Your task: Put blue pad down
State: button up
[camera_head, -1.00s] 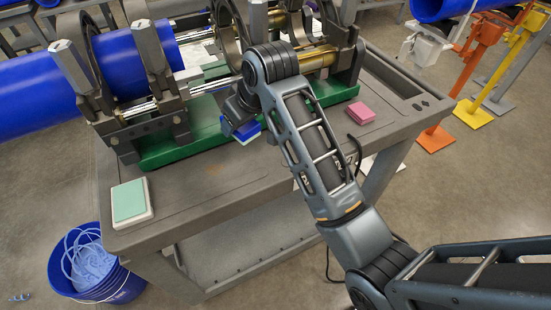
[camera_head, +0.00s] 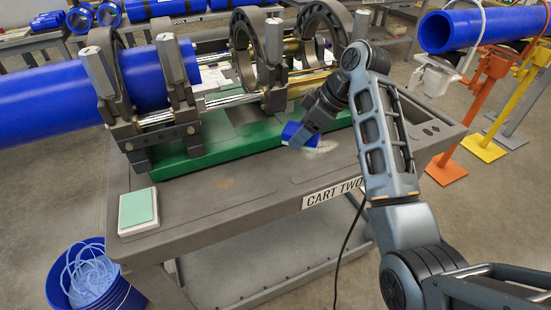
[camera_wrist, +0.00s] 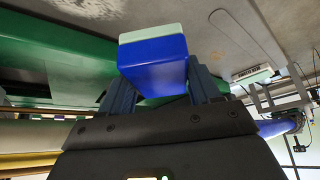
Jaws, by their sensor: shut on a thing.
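The blue pad (camera_head: 299,134) is a blue block with a pale green layer on one face. My gripper (camera_head: 304,137) is shut on it. In the wrist view the blue pad (camera_wrist: 152,65) sits between the two fingers of my gripper (camera_wrist: 162,82), its pale green layer at the far side. In the head view the pad appears tilted, in front of the green base (camera_head: 240,142) of the fusion machine and over the cart top (camera_head: 250,188). I cannot tell whether it touches the cart.
A pale green and white pad (camera_head: 138,210) lies at the cart's left front corner. The cart top between it and my gripper is clear. The machine's clamps hold a blue pipe (camera_head: 45,98) behind. A blue bucket (camera_head: 93,280) stands on the floor at left.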

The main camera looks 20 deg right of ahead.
jog(key=a+f, duration=0.1)
jog(key=a, duration=0.1)
jog(key=w+a+f, duration=0.1)
jog(key=a, duration=0.1)
jog(key=w+a+f, duration=0.1)
jog(key=a+f, duration=0.1)
jog(key=shift+w+a+p, duration=0.2)
jog(key=shift+p, duration=0.15)
jog(key=shift+a+f, duration=0.15)
jog(key=shift+f, duration=0.05)
jog(key=shift+f+p, duration=0.3)
jog(key=shift+f, duration=1.6)
jog(key=shift+f, duration=0.1)
jog(key=o, duration=1.2)
jog(key=shift+c, duration=0.2)
jog(key=b+v, duration=0.1)
jog(key=v, duration=1.1)
